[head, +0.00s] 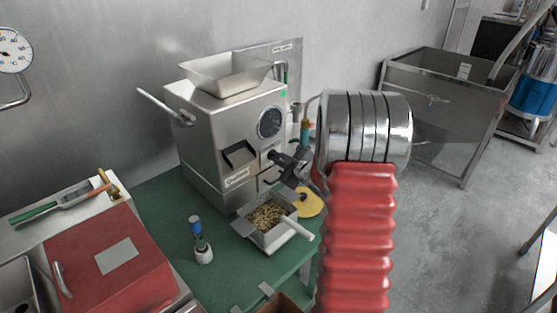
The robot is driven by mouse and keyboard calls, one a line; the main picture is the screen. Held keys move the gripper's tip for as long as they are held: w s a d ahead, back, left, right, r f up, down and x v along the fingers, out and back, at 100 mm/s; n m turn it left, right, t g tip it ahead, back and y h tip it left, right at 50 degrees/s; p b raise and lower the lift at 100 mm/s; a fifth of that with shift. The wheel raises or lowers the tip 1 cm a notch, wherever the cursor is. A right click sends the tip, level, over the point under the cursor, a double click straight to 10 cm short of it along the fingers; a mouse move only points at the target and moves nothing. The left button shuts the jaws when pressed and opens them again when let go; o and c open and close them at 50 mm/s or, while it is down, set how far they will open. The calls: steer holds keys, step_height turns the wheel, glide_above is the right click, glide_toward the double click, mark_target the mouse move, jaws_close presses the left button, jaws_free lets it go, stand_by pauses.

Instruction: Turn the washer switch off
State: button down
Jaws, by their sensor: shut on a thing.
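A steel bean grinder (215,135) with a hopper (226,75) on top stands on a green table. A round dark dial (270,122) and a dark outlet (240,155) are on its front. My dark gripper (283,165) is at the right side of that front, below the dial, shut on a small part there. The picture is too small to tell what that part is. I cannot make out a washer switch; my gripper and arm hide part of this area.
A tray of beans (268,217) with a white handle sits before the grinder. A blue-topped brush-like tool (200,240) stands to its left, and a yellow disc (308,203) lies to its right. A red-topped box (105,262) is at left. A steel sink (440,125) stands right.

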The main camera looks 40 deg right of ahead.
steer(key=m+g+y, duration=0.1)
steer(key=m, duration=0.1)
steer(key=shift+d+m+y, duration=0.1)
steer(key=shift+m+y, duration=0.2)
steer(key=shift+m, duration=0.1)
steer(key=shift+d+m+y, duration=0.15)
steer(key=shift+m+y, duration=0.65)
steer(key=shift+m, duration=0.5)
steer(key=c, duration=1.8)
jaws_free()
steer(key=shift+c, duration=0.2)
steer(key=shift+r, duration=0.1)
steer(key=v, duration=1.3)
steer(key=shift+s+d+r, duration=0.15)
steer(key=shift+s+r, duration=0.05)
steer(key=shift+s, duration=0.05)
